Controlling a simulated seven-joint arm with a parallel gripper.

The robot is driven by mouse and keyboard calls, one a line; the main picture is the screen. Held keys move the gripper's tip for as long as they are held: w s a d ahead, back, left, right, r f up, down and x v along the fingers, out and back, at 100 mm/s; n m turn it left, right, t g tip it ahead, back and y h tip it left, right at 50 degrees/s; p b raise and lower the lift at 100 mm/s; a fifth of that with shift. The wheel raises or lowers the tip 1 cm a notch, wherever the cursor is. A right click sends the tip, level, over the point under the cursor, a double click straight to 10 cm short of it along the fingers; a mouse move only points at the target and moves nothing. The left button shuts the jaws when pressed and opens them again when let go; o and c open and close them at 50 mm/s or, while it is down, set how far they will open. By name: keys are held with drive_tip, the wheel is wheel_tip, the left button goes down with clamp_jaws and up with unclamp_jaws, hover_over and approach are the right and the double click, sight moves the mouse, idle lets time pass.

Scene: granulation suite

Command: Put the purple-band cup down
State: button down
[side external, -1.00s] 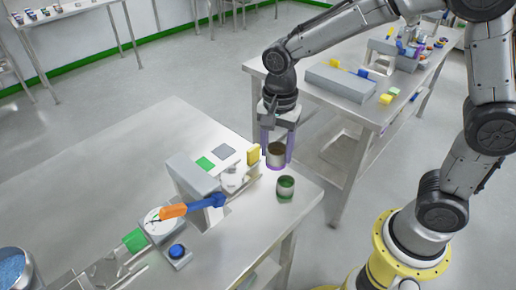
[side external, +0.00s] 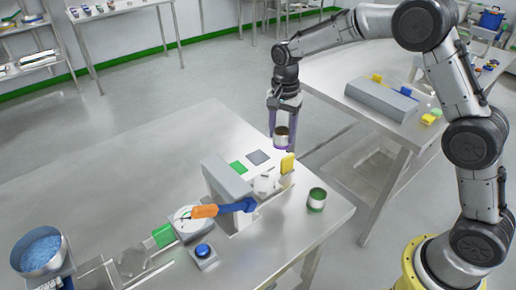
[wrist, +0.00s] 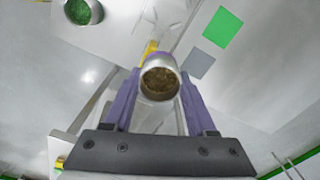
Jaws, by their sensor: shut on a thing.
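The purple-band cup (side external: 282,134) is a small metal cup with brown granules inside and a purple band low on its wall. My gripper (side external: 282,139) is shut on it, with one purple finger on each side. The cup is upright near the table's far right edge, behind the yellow block, and appears to be held above the surface. In the wrist view the cup (wrist: 160,80) sits between the fingertips of my gripper (wrist: 160,88). A green square (side external: 238,168) and a grey square (side external: 258,157) lie flat on the table to its left.
A cup of green granules (side external: 317,199) stands near the front right edge. The yellow block (side external: 287,164), a grey box-shaped device (side external: 228,180) and an orange-and-blue handle (side external: 222,208) are close by. The table (side external: 130,160) is bare at the back left.

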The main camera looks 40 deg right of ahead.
drive_tip(key=w+f, duration=0.2)
drive_tip(key=w, duration=0.1)
drive_tip(key=w+f, duration=0.5)
drive_tip(key=w, duration=0.1)
drive_tip(key=shift+a+f, duration=0.15)
drive_tip(key=shift+a, duration=0.2)
drive_tip(key=shift+w+f, duration=0.35)
drive_tip(key=shift+f, duration=1.5)
drive_tip(key=shift+f, duration=0.25)
drive_tip(key=shift+c, duration=1)
unclamp_jaws()
drive_tip(key=shift+r, duration=0.1)
